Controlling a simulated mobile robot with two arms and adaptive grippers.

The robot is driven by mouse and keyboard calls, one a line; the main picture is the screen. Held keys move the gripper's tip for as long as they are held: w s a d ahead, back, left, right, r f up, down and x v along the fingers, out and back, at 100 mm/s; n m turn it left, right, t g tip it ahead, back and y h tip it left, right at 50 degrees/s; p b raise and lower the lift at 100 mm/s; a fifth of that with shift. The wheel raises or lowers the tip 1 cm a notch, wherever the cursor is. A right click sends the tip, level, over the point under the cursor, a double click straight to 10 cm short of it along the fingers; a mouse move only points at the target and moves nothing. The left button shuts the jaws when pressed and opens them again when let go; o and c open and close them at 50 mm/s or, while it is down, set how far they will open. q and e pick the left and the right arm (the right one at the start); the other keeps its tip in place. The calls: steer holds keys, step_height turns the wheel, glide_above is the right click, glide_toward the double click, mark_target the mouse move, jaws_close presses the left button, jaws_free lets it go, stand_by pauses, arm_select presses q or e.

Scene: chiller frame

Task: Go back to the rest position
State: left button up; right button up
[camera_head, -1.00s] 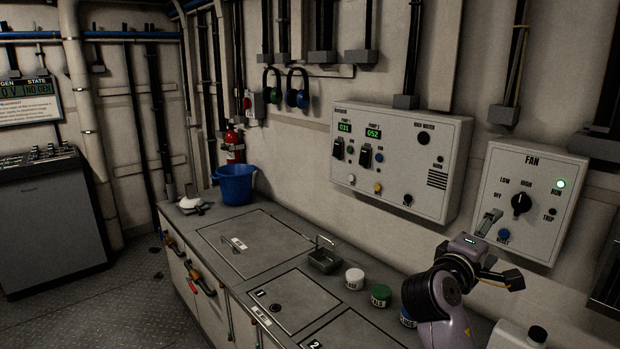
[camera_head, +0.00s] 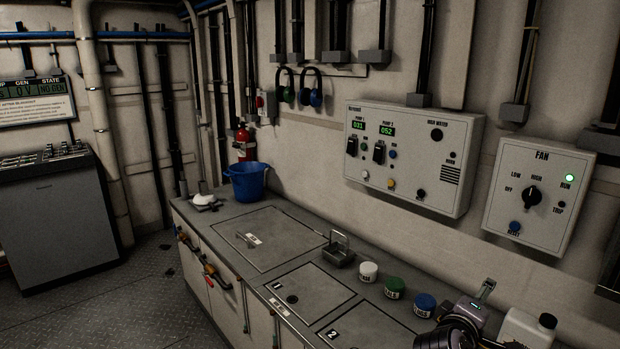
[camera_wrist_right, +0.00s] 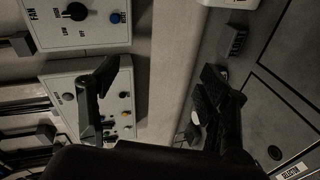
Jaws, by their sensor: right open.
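My right arm (camera_head: 465,318) shows at the lower right of the head view, low in front of the counter's back edge and below the fan panel. In the right wrist view my right gripper (camera_wrist_right: 160,85) has its two dark fingers spread wide with nothing between them. It is open and clear of the panels. My left gripper is not in view.
The fan panel (camera_head: 502,225) with a lit green lamp and the pump panel (camera_head: 400,200) are on the wall.

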steer(key=s+a+f+m+g+y, duration=0.1)
steer(key=s+a+f+g+y, duration=0.15)
steer(key=s+f, duration=0.45)
steer(key=s+a+f+m+g+y, duration=0.1)
steer(key=s+a+f+y, duration=0.15)
steer(key=s+f, duration=0.45)
steer(key=s+a+f+m+g+y, duration=0.25)
steer(key=s+f, duration=0.25)
steer(key=s, duration=0.4)
steer(key=s+a+f+m+g+y, duration=0.1)
steer(key=s+a+f+y, duration=0.3)
steer(key=s, duration=0.4)
step_height(320, 180, down, 26)
steer(key=s+g+h, duration=0.1)
steer(key=g, duration=0.1)
steer(key=s+d+f+p, duration=0.1)
steer(key=s+d+f, duration=0.1)
steer(key=s+f, duration=1.4)
steer(key=shift+s+d+g, duration=0.25)
steer(key=shift+s+g, duration=0.15)
steer(key=shift+s, duration=0.35)
steer(key=shift+n+h, duration=0.25)
